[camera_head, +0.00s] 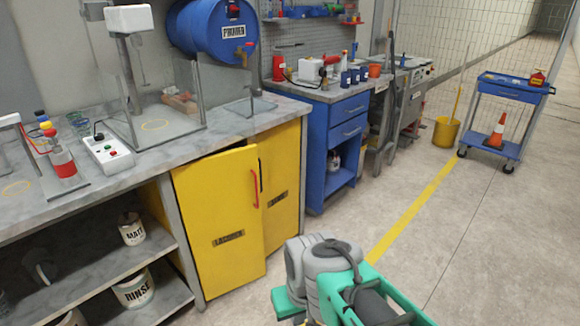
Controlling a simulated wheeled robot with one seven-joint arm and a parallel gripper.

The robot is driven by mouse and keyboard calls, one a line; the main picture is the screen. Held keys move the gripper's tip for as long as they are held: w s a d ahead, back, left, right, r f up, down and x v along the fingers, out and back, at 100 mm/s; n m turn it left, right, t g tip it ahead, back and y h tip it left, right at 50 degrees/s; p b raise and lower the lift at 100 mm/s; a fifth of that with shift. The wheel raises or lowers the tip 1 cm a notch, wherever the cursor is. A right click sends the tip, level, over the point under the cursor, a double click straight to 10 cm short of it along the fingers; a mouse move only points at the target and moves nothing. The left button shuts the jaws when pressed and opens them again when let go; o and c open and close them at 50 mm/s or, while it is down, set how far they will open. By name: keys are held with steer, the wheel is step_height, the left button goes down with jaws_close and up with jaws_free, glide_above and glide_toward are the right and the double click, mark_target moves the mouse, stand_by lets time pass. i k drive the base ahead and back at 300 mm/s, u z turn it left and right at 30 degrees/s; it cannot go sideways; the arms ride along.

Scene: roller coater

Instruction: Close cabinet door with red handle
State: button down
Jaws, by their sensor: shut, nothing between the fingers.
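The yellow cabinet door with the red handle (218,205) stands ajar under the grey worktop. Its handle (254,189) is a red vertical bar near the door's right edge. That edge stands out from the cabinet front, with a dark gap above the door's top. My grey and green arm is at the bottom centre, on the floor side right of the ajar door. My gripper's fingers cannot be made out.
Open shelves (120,265) with labelled tubs are left of the cabinet. A blue drawer unit (335,135) stands to its right. A yellow bucket (446,131) and a blue cart (505,95) are farther back. The floor (480,220) right of the yellow line is clear.

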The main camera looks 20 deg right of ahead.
mark_target(219, 198)
steer(key=u, duration=0.15)
steer(key=i, duration=0.9)
steer(key=u, duration=0.7)
